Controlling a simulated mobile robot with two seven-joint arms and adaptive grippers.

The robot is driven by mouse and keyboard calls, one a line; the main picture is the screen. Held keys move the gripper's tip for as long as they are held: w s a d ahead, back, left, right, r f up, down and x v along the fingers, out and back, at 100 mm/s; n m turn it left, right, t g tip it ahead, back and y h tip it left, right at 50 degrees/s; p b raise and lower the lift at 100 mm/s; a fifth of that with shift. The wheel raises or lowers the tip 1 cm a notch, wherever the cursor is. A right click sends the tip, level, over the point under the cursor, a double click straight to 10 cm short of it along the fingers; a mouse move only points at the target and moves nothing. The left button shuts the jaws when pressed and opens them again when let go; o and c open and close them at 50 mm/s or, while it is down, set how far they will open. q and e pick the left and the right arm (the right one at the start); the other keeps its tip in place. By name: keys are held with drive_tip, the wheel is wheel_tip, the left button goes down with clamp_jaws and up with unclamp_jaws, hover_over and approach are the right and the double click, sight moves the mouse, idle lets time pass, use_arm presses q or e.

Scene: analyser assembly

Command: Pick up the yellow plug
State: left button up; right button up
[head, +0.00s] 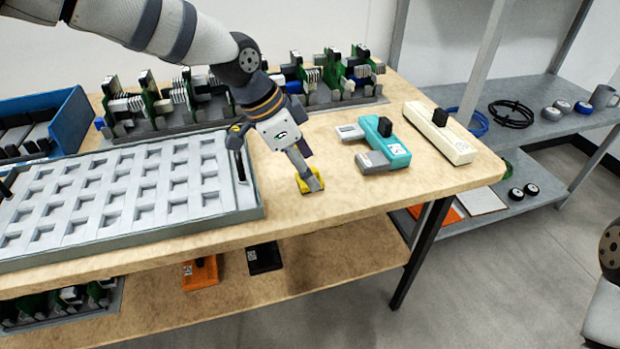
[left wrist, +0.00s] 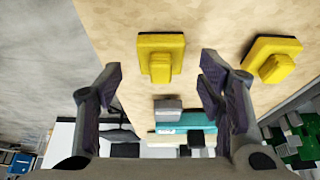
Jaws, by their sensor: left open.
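In the left wrist view, a yellow plug (left wrist: 160,57) lies on the wooden table, framed between my left gripper's fingers and beyond their tips. A second yellow plug (left wrist: 272,60) lies to its right, outside the right finger. In the head view, a yellow plug (head: 301,187) shows at the right finger, which partly hides it; I cannot tell which of the two it is. My left gripper (head: 276,180) is open and empty above the table, pointing down, and its spread fingers show in the wrist view (left wrist: 163,85). My right gripper is not in view.
A grey compartment tray (head: 130,238) lies left of the gripper. A teal device (head: 388,150) and a white device (head: 440,133) lie to the right. Racks with green boards (head: 240,112) stand behind. The table's front edge is close; bare wood surrounds the plug.

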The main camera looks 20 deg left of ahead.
use_arm(q)
drive_tip(key=shift+x, duration=0.9)
drive_tip(key=shift+w+d+f, duration=0.1)
drive_tip(key=shift+w+f, duration=0.05)
drive_tip(key=shift+f, duration=0.1)
drive_tip(key=c, duration=1.4)
drive_tip(key=shift+o, duration=0.2)
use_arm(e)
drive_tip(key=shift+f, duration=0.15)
use_arm(q)
drive_tip(key=shift+r, duration=0.15)
drive_tip(key=r, duration=0.3)
drive_tip(key=s+r, duration=0.1)
drive_tip(key=shift+d+r, duration=0.15)
drive_tip(key=shift+r, duration=0.2)
drive_tip(key=s+d+r+p, duration=0.3)
drive_tip(key=s+r, duration=0.5)
drive_tip(key=s, duration=0.4)
drive_tip(key=shift+d, duration=0.7)
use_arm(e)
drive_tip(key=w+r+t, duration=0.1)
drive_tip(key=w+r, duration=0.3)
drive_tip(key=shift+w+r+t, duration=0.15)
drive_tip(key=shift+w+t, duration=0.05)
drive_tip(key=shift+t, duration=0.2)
